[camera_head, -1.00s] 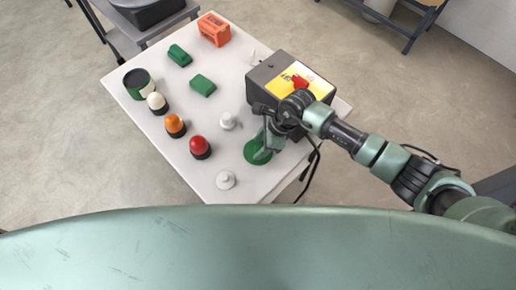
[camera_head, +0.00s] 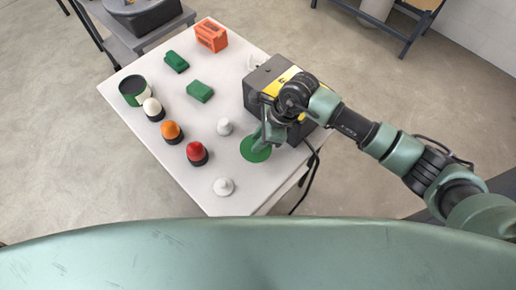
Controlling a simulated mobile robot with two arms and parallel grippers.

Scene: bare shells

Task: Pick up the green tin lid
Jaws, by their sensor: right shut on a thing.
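The green tin lid (camera_head: 254,150) is a flat green disc near the right edge of the white table, in front of the black and yellow box. My right gripper (camera_head: 262,141) is at the lid, its fingers pointing down, and is shut on it. The fingers cover part of the lid's upper right side. Whether the lid touches the table or is slightly above it I cannot tell. My left gripper is not in view.
The black and yellow box (camera_head: 262,80) stands right behind my right gripper. White pegs (camera_head: 224,127) and red (camera_head: 196,153) and orange (camera_head: 171,132) domed pieces stand to the left. Green blocks (camera_head: 200,92), a green tin (camera_head: 136,91) and an orange box (camera_head: 211,36) are farther back.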

